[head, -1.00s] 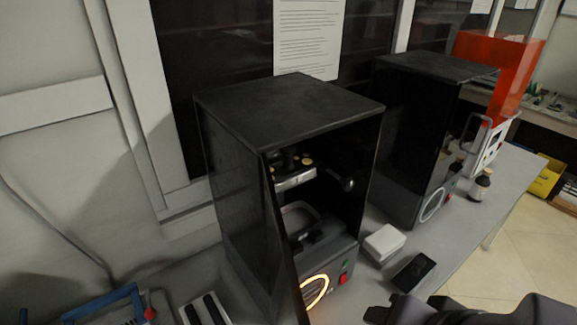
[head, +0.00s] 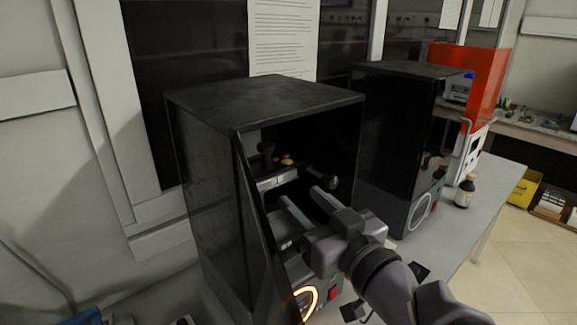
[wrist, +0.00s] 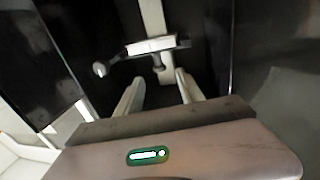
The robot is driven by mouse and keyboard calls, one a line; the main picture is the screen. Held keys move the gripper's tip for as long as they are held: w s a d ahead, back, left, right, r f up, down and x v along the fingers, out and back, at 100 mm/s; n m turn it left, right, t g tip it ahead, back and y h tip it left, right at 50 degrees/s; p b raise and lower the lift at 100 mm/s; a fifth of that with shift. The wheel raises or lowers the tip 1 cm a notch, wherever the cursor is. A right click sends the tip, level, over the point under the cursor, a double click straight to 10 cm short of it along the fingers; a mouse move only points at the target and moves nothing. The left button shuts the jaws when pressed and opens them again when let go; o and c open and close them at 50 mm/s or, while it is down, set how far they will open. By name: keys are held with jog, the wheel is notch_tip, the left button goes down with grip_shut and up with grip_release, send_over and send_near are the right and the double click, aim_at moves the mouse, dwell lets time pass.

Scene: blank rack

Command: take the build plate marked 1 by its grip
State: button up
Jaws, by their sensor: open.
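The build plate (head: 277,180) is a pale metal block hanging in the upper part of the near black printer, under a dark knob. No number on it is legible. In the wrist view a pale block with a crossbar (wrist: 150,46), apparently the plate's carrier, lies ahead of the fingertips, with a round knob at its left. My gripper (head: 300,196) is open, its two fingers reaching into the printer's open front, just below and right of the plate. In the wrist view my gripper (wrist: 159,77) shows an empty gap between the fingers. My gripper hides the lower part of the opening.
The near printer (head: 265,103) has dark side walls close to my fingers and a lit orange ring (head: 307,300) low on its front. A second black printer (head: 400,140) stands to the right. A brown bottle (head: 465,190) and a red-covered machine (head: 478,85) are beyond it.

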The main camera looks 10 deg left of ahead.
aim_at(268, 161)
jog(key=p+x, duration=0.1)
jog(key=x, duration=0.7)
jog(key=p+x, duration=0.2)
jog(key=x, duration=0.5)
jog(key=shift+w+r, duration=0.1)
jog(key=shift+w, duration=0.4)
jog(key=shift+s+r, duration=0.1)
grip_shut()
